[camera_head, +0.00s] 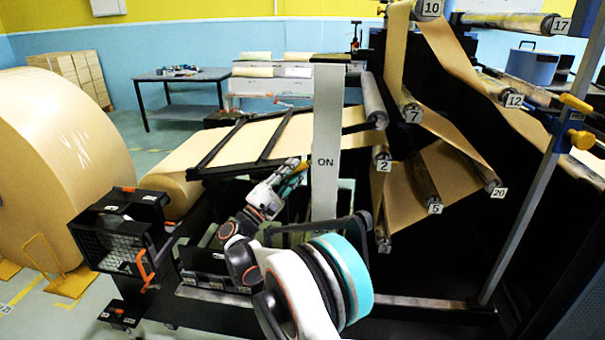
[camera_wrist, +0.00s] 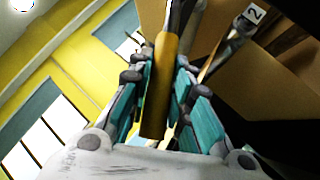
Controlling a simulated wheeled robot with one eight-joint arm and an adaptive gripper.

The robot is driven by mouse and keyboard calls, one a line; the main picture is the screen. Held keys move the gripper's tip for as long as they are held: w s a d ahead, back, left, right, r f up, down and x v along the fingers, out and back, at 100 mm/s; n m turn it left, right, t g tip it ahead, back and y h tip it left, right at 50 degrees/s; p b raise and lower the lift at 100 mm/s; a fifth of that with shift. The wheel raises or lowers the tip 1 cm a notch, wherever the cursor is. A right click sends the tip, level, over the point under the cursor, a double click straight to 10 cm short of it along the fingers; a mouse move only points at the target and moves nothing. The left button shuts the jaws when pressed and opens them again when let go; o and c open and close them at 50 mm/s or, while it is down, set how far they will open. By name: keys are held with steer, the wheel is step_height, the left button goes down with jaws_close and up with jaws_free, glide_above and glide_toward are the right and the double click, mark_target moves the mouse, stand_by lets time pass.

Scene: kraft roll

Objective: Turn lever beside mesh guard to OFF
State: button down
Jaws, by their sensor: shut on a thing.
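My gripper (camera_head: 290,182) is left of a tall light-grey plate (camera_head: 325,130) marked ON. In the wrist view the teal-padded fingers of my gripper (camera_wrist: 165,95) are on either side of a yellow-orange handle (camera_wrist: 157,95) and shut on it. The handle continues into a dark shaft at the top. It looks like a lever grip, but the head view does not show it clearly. A black-framed mesh guard (camera_head: 108,248) is at the lower left, with an orange curved handle (camera_head: 146,265) on its right side. No OFF marking is readable.
A large kraft roll (camera_head: 60,150) stands at the left. Numbered rollers and brown paper webs (camera_head: 440,180) fill the right, close to the plate. A sloping black frame (camera_head: 255,140) is behind my gripper. A dark table (camera_head: 180,78) stands at the back.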

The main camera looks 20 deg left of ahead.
steer(key=shift+w+d+f+n+t+y+b, duration=0.1)
steer(key=shift+d+f+n+t+y+b, duration=0.45)
steer(key=shift+n, duration=0.5)
steer(key=shift+w+d+f+n+t+y+b, duration=0.1)
steer(key=shift+d+f+n+t+y+b, duration=0.2)
steer(key=shift+f+n+t+y, duration=0.5)
steer(key=shift+w+d+f+n+t+y+b, duration=0.1)
steer(key=shift+d+f+n+t+y+b, duration=0.35)
steer(key=shift+n, duration=0.8)
steer(key=shift+r+y, duration=0.2)
steer(key=shift+y, duration=0.1)
steer(key=c, duration=1.4)
jaws_free()
steer(key=shift+c, duration=0.2)
steer(key=v, duration=1.2)
